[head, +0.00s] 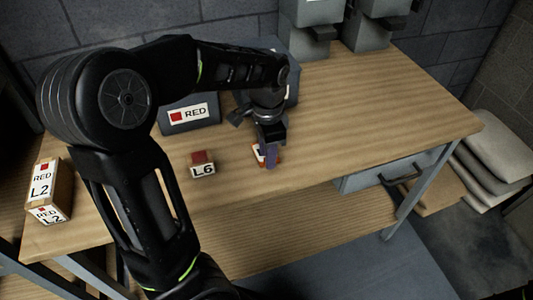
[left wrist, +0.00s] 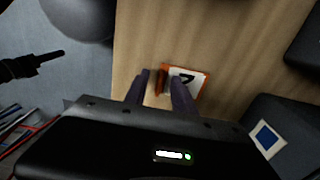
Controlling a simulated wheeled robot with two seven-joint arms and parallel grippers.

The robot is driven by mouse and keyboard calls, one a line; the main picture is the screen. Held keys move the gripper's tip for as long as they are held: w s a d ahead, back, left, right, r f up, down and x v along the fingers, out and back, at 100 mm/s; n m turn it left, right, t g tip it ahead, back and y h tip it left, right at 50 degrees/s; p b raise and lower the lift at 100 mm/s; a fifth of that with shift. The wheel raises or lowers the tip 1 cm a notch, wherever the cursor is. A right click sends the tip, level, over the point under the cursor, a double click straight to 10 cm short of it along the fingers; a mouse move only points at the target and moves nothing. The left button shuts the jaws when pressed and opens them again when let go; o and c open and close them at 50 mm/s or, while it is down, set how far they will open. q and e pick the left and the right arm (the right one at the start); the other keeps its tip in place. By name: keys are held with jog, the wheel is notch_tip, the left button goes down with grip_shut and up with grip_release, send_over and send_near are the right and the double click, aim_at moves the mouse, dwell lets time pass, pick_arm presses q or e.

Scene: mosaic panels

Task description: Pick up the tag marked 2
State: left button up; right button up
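The tag marked 2 (left wrist: 188,82) is a small orange piece with a white face and a black digit, seen turned in the left wrist view. In the head view only a bit of its orange and white (head: 258,153) shows beside my left gripper (head: 269,158), which hides the rest. My left gripper (left wrist: 160,88) points down at the tag. Its two purple-grey fingers stand apart with a gap between them, one overlapping the tag's near edge in the picture. I cannot tell whether they touch it. My right gripper is not clearly seen.
A red-topped block labelled L6 (head: 203,165) stands left of the tag. A box labelled RED L2 (head: 45,188) stands at the table's left end. A grey bin labelled RED (head: 189,117) and a blue-labelled bin (left wrist: 283,150) stand behind. The wooden table's right side (head: 385,115) is clear.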

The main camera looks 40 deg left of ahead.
pick_arm(q)
jog(key=shift+c, duration=0.3)
grip_shut()
dwell(0.5)
